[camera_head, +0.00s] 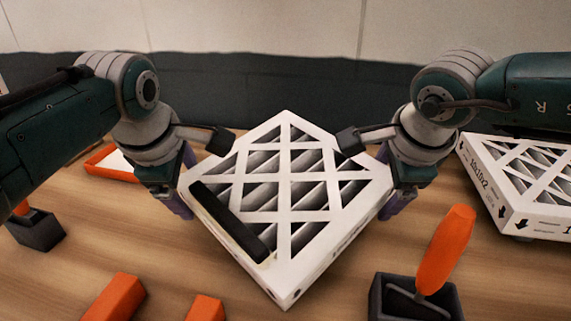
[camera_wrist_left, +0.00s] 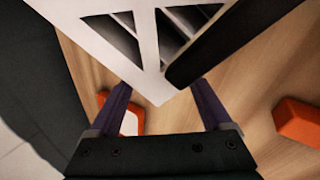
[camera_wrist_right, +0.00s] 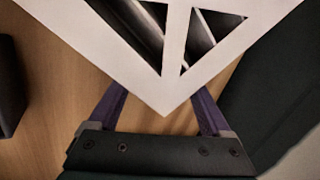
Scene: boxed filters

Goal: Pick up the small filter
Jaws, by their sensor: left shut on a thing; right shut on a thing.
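The small filter (camera_head: 285,215), a white-framed square with a lattice face and dark pleats, lies face up between my two grippers, one corner towards the head camera. My left gripper (camera_head: 182,182) is shut on its left corner, which also shows between the fingers in the left wrist view (camera_wrist_left: 148,75). My right gripper (camera_head: 389,182) is shut on its right corner, seen in the right wrist view (camera_wrist_right: 160,92). A black bar (camera_head: 229,222) lies along the filter's front-left edge. The filter's underside, and any gap to the table, are hidden.
A second white filter (camera_head: 515,180), marked 10x10x2, is at the right. An orange-handled tool (camera_head: 445,250) stands in a dark holder (camera_head: 415,297) at front right. Orange blocks (camera_head: 115,298) lie at front left. Another dark holder (camera_head: 36,230) is at far left, and an orange-rimmed tray (camera_head: 103,160) behind.

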